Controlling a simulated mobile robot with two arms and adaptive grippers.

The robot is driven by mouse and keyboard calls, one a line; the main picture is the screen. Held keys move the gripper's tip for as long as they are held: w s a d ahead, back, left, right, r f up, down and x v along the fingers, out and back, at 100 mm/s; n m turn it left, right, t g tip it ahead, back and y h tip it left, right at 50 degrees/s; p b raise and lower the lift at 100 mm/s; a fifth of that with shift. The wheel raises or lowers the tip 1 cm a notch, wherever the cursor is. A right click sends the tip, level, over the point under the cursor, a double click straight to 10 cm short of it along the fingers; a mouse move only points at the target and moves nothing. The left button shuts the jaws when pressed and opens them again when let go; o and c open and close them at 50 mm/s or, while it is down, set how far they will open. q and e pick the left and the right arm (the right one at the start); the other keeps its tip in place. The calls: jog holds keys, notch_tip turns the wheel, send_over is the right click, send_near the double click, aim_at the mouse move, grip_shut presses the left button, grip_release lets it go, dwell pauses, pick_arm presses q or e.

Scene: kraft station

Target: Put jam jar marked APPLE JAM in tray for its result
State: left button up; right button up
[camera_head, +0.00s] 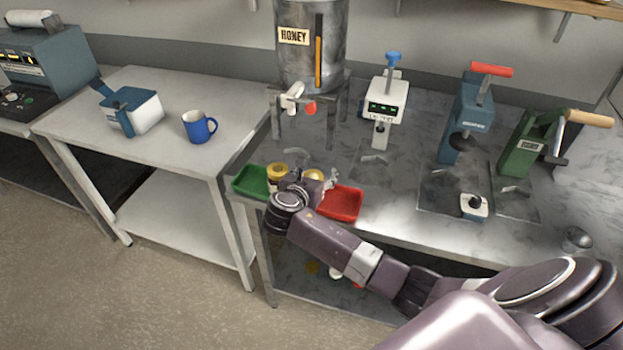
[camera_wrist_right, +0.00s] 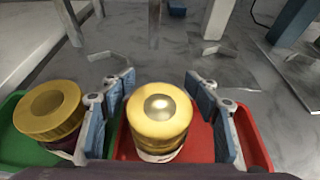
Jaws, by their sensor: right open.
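A jar with a gold lid (camera_wrist_right: 158,122) stands over the red tray (camera_head: 345,205), between the fingers of my right gripper (camera_wrist_right: 160,80). The gripper (camera_head: 312,180) is open, and gaps show between its blue pads and the lid. A strip of pale label shows below the lid; its words cannot be read. The lid also shows in the head view (camera_head: 315,174), partly hidden by the gripper. A second gold-lidded jar (camera_wrist_right: 50,110) with dark contents is in the green tray (camera_head: 250,181), just left of the gripper. My left gripper is out of view.
The honey tank (camera_head: 296,60) on its stand is behind the trays. Several bench devices, including a white press (camera_head: 387,100) and a green press (camera_head: 527,145), stand to the right. A blue mug (camera_head: 198,127) is on the left table.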

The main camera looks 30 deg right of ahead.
jog(key=b+v, duration=0.1)
jog(key=v, duration=1)
jog(key=shift+f, duration=0.1)
jog(key=a+f+m+t+y, duration=0.2)
jog(key=a+f+m+y, duration=0.6)
jog(key=a+f, duration=0.4)
jog(key=s+f+m+g+y, duration=0.15)
jog(key=s+f, duration=0.25)
jog(key=f, duration=0.4)
jog(key=s+d+f+m+g, duration=0.1)
jog(key=s+f+m, duration=0.25)
jog(key=f, duration=0.55)
jog(key=s+f+m+g+y, duration=0.1)
jog(key=s+f+g, duration=0.1)
jog(key=s+f, duration=0.45)
jog(key=s+d+f+m+g, duration=0.1)
jog(key=s+f+m, duration=0.2)
jog(key=s+f, duration=0.3)
jog(key=s+d+f+m+g, duration=0.2)
jog(key=s+f, duration=0.5)
jog(key=s, duration=1)
jog(key=s+d+f+m+g, duration=0.1)
jog(key=s+f+m+g, duration=0.1)
jog(key=s+f+m, duration=0.2)
jog(key=s+f, duration=0.3)
jog(key=s, duration=0.4)
jog(key=shift+d+f+m, duration=0.2)
jog(key=shift+d+m, duration=0.1)
jog(key=shift+d, duration=0.1)
